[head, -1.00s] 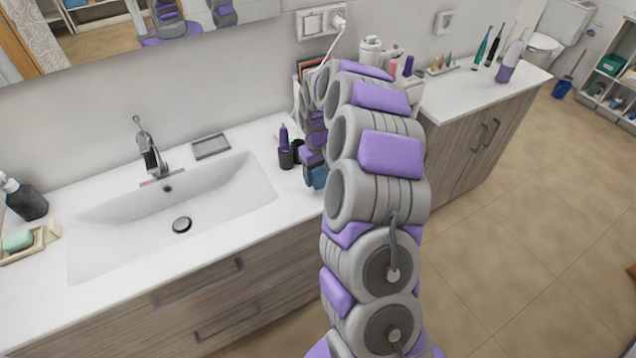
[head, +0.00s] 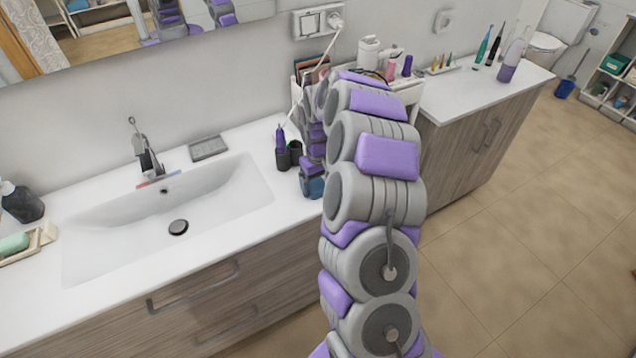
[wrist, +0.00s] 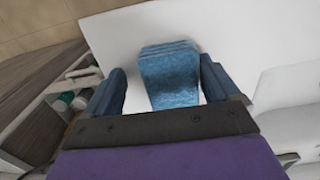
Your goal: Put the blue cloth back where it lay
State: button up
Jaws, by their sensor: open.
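The blue cloth (wrist: 170,72) shows in the wrist view as a folded, layered textured piece over the white counter (wrist: 125,40). My gripper (wrist: 162,80) is open, with one dark blue finger on each side of the cloth. White gaps show between the cloth and both fingers. In the head view my gripper (head: 312,187) points down at the counter's front edge, right of the sink. The cloth cannot be told apart from the blue fingers there, and my arm hides part of that area.
Dark cups (head: 289,155), one holding a purple item, stand just left of my gripper. The sink (head: 165,215) is further left. A cart with bottles (head: 368,52) stands behind my arm. The right counter (head: 470,95) has clear room in front.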

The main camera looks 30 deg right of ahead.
aim_at(318, 182)
jog(key=shift+a+r, duration=0.1)
jog(key=shift+a, duration=0.15)
jog(key=shift+a+r, duration=0.2)
jog(key=shift+r, duration=0.35)
notch_tip(318, 182, up, 10)
jog(key=p, duration=0.3)
jog(key=s+a+r, duration=0.7)
jog(key=a, duration=0.1)
jog(key=s+a+r, duration=0.1)
jog(key=s+a, duration=0.1)
jog(key=s, duration=0.8)
jog(key=s+a+g, duration=0.1)
jog(key=s+a, duration=0.2)
jog(key=s, duration=0.8)
jog(key=s+a+r, duration=0.1)
jog(key=s+a, duration=0.2)
jog(key=s, duration=0.7)
jog(key=shift+s+r+g, duration=0.3)
jog(key=shift+r, duration=0.05)
